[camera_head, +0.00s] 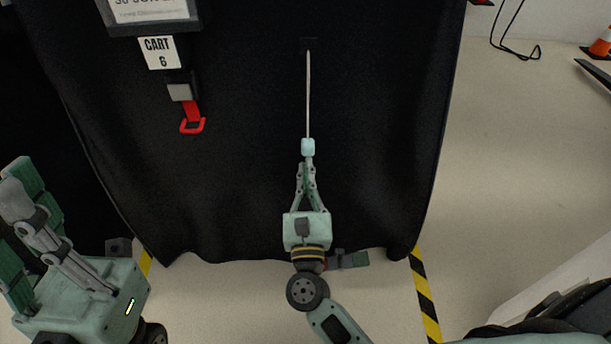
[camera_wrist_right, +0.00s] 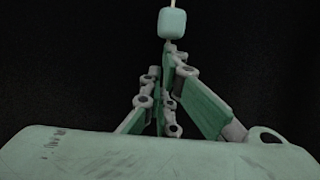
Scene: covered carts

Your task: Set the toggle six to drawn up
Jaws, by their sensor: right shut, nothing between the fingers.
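The toggle (camera_head: 308,147) is a small pale teal block on the lower end of a straight, light cord (camera_head: 308,95). The cord hangs from a dark fitting (camera_head: 308,45) on the black cover (camera_head: 240,130). A sign reading "CART 6" (camera_head: 160,53) is at upper left. My right gripper (camera_head: 307,166) is shut and empty, its fingertips just below the toggle; whether they touch it I cannot tell. The right wrist view shows the toggle (camera_wrist_right: 172,22) just beyond the closed fingertips (camera_wrist_right: 171,48). My left gripper (camera_head: 22,225) is at the lower left, fingers apart, away from the toggle.
A grey buckle (camera_head: 181,92) with a red pull (camera_head: 192,120) hangs under the sign. Yellow and black floor tape (camera_head: 425,295) runs beside the cover's lower right edge. Pale open floor (camera_head: 500,170) lies to the right, with an orange cone (camera_head: 603,44) farther back.

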